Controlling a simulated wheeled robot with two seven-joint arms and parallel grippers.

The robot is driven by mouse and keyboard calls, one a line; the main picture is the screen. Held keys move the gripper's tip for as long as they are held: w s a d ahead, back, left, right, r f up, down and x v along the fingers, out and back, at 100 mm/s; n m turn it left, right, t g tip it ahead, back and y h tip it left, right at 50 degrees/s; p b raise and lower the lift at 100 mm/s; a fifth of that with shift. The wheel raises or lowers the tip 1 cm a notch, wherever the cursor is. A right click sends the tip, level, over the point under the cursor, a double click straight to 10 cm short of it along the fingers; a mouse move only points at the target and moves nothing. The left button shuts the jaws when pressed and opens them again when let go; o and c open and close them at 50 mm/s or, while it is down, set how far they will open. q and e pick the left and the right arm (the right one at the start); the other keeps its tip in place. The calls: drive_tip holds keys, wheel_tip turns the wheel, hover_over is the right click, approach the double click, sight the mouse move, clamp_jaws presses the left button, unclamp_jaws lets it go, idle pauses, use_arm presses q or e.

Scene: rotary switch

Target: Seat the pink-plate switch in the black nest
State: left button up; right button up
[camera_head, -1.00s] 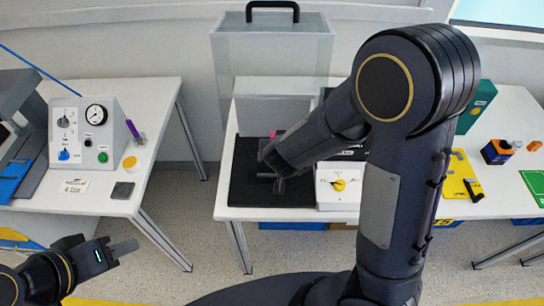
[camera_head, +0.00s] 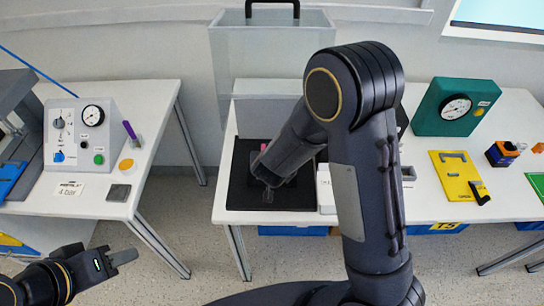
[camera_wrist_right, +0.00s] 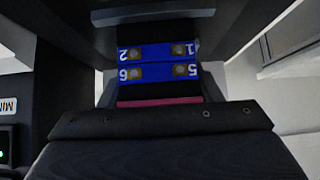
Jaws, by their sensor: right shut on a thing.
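The switch (camera_wrist_right: 158,52) fills the middle of the right wrist view. It shows blue terminal strips with white numbers and a thin pink plate edge (camera_wrist_right: 160,102). My right gripper (camera_wrist_right: 158,75) is shut on it. In the head view my right arm hides most of the gripper; a small pink patch (camera_head: 264,147) shows beside the wrist, over the black mat (camera_head: 240,190). I cannot make out the black nest apart from the dark mat, nor any contact with it. My left gripper (camera_head: 122,257) is low at left, away from the tables; its jaw opening is unclear.
A white box (camera_head: 325,190) stands right of the mat, mostly behind my right arm. A clear bin (camera_head: 270,70) stands behind. A green gauge box (camera_head: 455,107) and a yellow plate (camera_head: 458,175) lie further right. A gauge panel (camera_head: 80,130) stands on the left table.

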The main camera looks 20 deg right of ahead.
drive_tip(key=o, duration=1.1)
drive_tip(key=shift+f, duration=0.1)
drive_tip(key=shift+r, duration=0.35)
drive_tip(key=s+a+r+y+p, duration=0.15)
drive_tip(key=s+r+y, duration=0.25)
drive_tip(key=s+r, duration=0.45)
drive_tip(key=s+a+r+y+p, duration=0.15)
drive_tip(key=s+r+y, duration=0.35)
drive_tip(key=r, duration=0.7)
drive_tip(key=s+d+g+h, duration=0.1)
drive_tip(key=s+d, duration=0.3)
drive_tip(key=s, duration=0.3)
drive_tip(key=s+d+n+g+h, duration=0.1)
drive_tip(key=s+d+g, duration=0.1)
drive_tip(key=s+d, duration=0.3)
drive_tip(key=shift+s+f+h, duration=0.3)
drive_tip(key=shift+s+h, duration=0.1)
drive_tip(key=shift+s, duration=0.85)
